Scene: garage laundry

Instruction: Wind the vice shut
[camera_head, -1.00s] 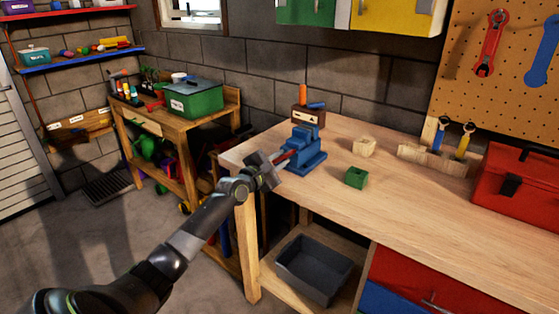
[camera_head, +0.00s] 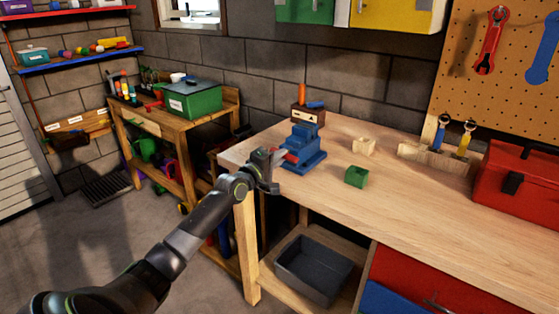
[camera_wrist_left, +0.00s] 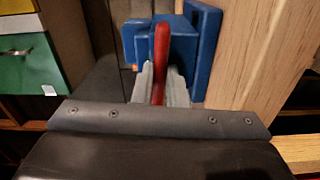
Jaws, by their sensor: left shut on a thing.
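The blue vice (camera_head: 304,146) stands on the left end of the wooden workbench (camera_head: 420,222). Its red handle (camera_head: 291,157) is on the side facing my left arm. My left gripper (camera_head: 278,160) is at that handle. In the left wrist view the red handle (camera_wrist_left: 161,50) runs between the two grey fingers (camera_wrist_left: 161,86), which are shut on it. Behind it is the vice's blue body (camera_wrist_left: 203,45). The gap between the vice jaws cannot be made out. My right gripper is not in view.
A green block (camera_head: 356,177) and a pale wooden block (camera_head: 363,146) lie right of the vice. A small wooden box (camera_head: 308,115) stands behind it. A red toolbox (camera_head: 515,183) is at the right. A grey bin (camera_head: 313,267) sits below the bench.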

